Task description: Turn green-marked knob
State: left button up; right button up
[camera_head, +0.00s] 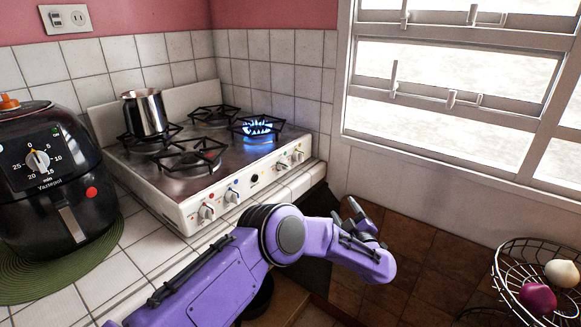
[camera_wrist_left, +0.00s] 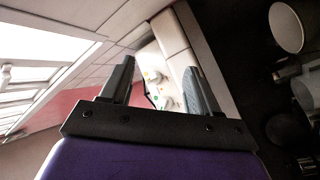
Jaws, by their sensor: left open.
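The white stove (camera_head: 185,165) has a row of white knobs along its front panel. The green-marked knob (camera_head: 282,165) is in the right-hand pair; its mark is tiny in the head view. In the left wrist view the green-marked knob (camera_wrist_left: 166,102) shows between my fingers, with a green dot beside it. The yellow-marked knob (camera_wrist_left: 156,77) is close by. My left gripper (camera_head: 355,215) is open and empty, right of the stove's front and apart from the knobs. It also shows at close range in the left wrist view (camera_wrist_left: 160,76). My right gripper is not in view.
A blue flame (camera_head: 257,128) burns on the right burner. A metal pot (camera_head: 145,112) stands on the left burner. A black air fryer (camera_head: 45,175) sits at left. A wire basket (camera_head: 510,280) holds onions at lower right.

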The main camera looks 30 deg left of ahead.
aim_at(288, 167)
pick_arm(q)
jog(key=a+r+n+g+y, duration=0.5)
jog(key=a+r+n+g, duration=0.25)
jog(key=r+g, duration=0.2)
jog(key=a, duration=0.3)
jog(key=s+a+g+p, duration=0.1)
jog(key=a, duration=0.3)
jog(key=s+a+r+n+g+p, duration=0.1)
jog(key=a, duration=0.3)
jog(key=shift+s+g+h, duration=0.15)
jog(key=shift+g+h, duration=0.1)
jog(key=shift+h, duration=0.05)
